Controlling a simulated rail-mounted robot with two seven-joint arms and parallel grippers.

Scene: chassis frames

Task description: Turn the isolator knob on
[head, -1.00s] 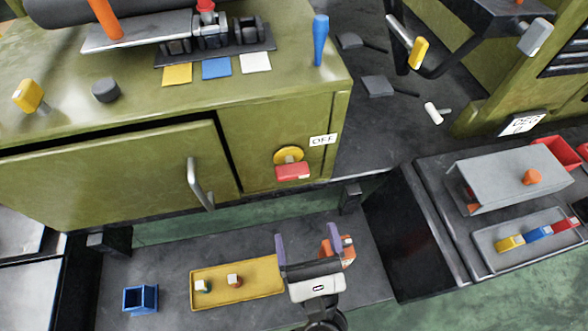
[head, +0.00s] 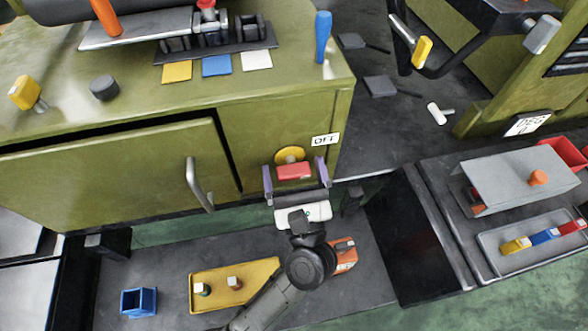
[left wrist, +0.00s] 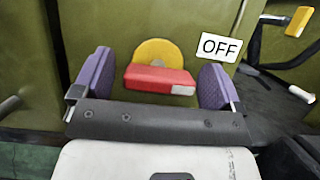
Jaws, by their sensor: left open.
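The isolator knob is a red bar (head: 294,172) with a pale end on a yellow round plate (head: 290,154), on the front of the green cabinet. In the left wrist view the red bar (left wrist: 159,80) lies nearly level, its pale end to the right, by a white label reading OFF (left wrist: 219,46). My left gripper (head: 295,177) is open, its two purple fingers standing left and right of the red bar. In the left wrist view the fingers (left wrist: 156,82) show gaps to the bar on both sides. My right gripper is not in view.
The green cabinet has a door with a metal handle (head: 198,184) left of the knob. Below are a yellow tray (head: 212,292) with small parts, a blue box (head: 139,301) and an orange object (head: 344,254). A dark bench with a grey tray (head: 498,262) stands right.

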